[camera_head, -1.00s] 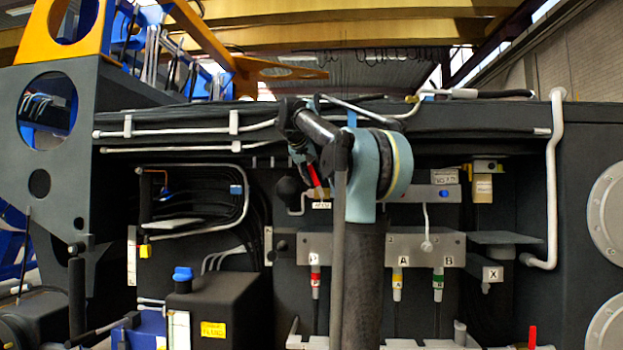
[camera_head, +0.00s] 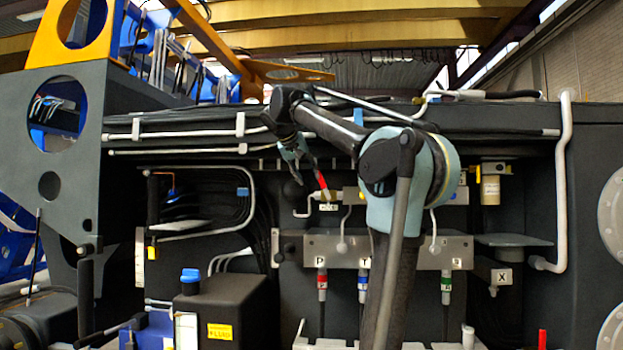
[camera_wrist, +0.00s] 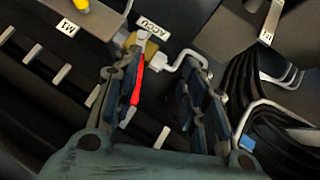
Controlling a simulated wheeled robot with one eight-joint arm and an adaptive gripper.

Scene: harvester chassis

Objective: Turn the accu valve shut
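The accu valve's red lever (camera_wrist: 137,80) shows in the wrist view below the white ACCU label (camera_wrist: 152,27), on a brass-coloured valve body (camera_wrist: 150,48). My gripper (camera_wrist: 160,82) is open around the lever. The lever lies close along the inner side of the left finger; whether they touch I cannot tell. A gap separates it from the right finger. In the head view the red lever (camera_head: 320,178) slants above a small white label (camera_head: 328,207), with my gripper (camera_head: 300,165) right beside it. The lever's upper end is partly hidden there by my gripper.
A bent pale pipe (camera_wrist: 185,58) leaves the valve and runs behind the right finger. Black hoses (camera_wrist: 245,80) hang at the right of the wrist view. In the head view a grey connector plate (camera_head: 345,246) lies below, and a black tank with a blue cap (camera_head: 190,275) stands lower left.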

